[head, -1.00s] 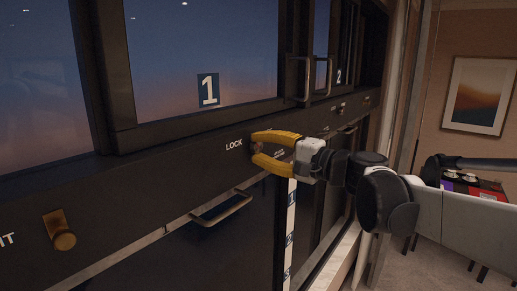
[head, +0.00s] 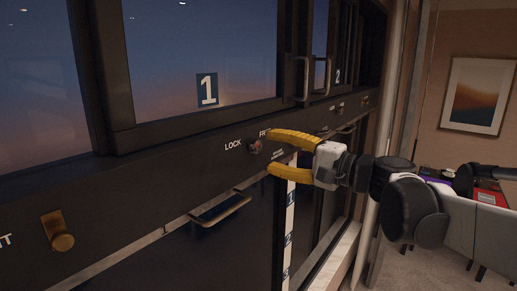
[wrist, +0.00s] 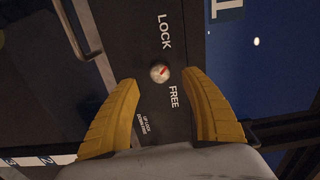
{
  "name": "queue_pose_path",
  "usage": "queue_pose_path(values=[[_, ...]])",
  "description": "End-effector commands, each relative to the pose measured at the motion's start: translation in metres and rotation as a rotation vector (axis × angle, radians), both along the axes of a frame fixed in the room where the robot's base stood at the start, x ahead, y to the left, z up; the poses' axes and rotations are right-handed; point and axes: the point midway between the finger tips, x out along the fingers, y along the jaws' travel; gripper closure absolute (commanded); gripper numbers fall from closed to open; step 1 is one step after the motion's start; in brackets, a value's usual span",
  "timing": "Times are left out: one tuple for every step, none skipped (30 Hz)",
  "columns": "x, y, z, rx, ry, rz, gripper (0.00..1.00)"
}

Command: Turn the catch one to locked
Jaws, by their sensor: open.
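The catch one (head: 255,147) is a small round knob on the dark rail under the window marked 1, between the words LOCK (head: 233,145) and FREE (head: 264,133). In the wrist view the catch (wrist: 159,72) is a pale disc with a short red mark, lying slantwise on its face. I cannot tell for sure which word the mark points at. My gripper (head: 269,153) has yellow fingers, open and empty, just off the rail to the right of the catch. In the wrist view the open fingers (wrist: 161,82) stand either side of the catch's line, apart from it.
A handle (head: 222,211) juts from the panel below the rail. Upright handles (head: 313,78) stand at the window edge to the right. A brass knob (head: 60,232) sits at the lower left. A second catch (head: 340,108) is farther along.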

Motion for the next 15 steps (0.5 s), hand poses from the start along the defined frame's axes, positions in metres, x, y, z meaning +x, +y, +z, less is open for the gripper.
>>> queue_pose_path(values=[[-0.008, -0.011, 0.000, 0.000, 0.000, -0.004, 0.46], [-0.011, -0.017, 0.000, 0.000, 0.000, -0.006, 0.46], [-0.017, -0.024, 0.000, 0.000, 0.000, -0.004, 0.46], [-0.021, -0.029, 0.000, 0.000, 0.000, -0.005, 0.46], [-0.025, -0.033, 0.000, 0.000, 0.000, -0.004, 0.46], [-0.029, -0.039, 0.000, 0.000, 0.000, -0.005, 0.46], [-0.032, -0.042, 0.000, 0.000, 0.000, -0.004, 0.46], [-0.034, -0.045, 0.000, 0.000, 0.000, -0.003, 0.46], [-0.037, -0.049, 0.000, 0.000, 0.000, -0.004, 0.46], [-0.039, -0.051, 0.000, 0.000, 0.000, -0.002, 0.46], [-0.041, -0.053, 0.000, 0.000, 0.000, -0.002, 0.46], [-0.042, -0.055, 0.000, 0.000, 0.000, -0.002, 0.46], [-0.043, -0.056, 0.000, 0.000, 0.000, -0.002, 0.46], [-0.044, -0.057, 0.000, 0.000, 0.000, -0.001, 0.46], [-0.044, -0.057, 0.000, 0.000, 0.000, -0.001, 0.46]])
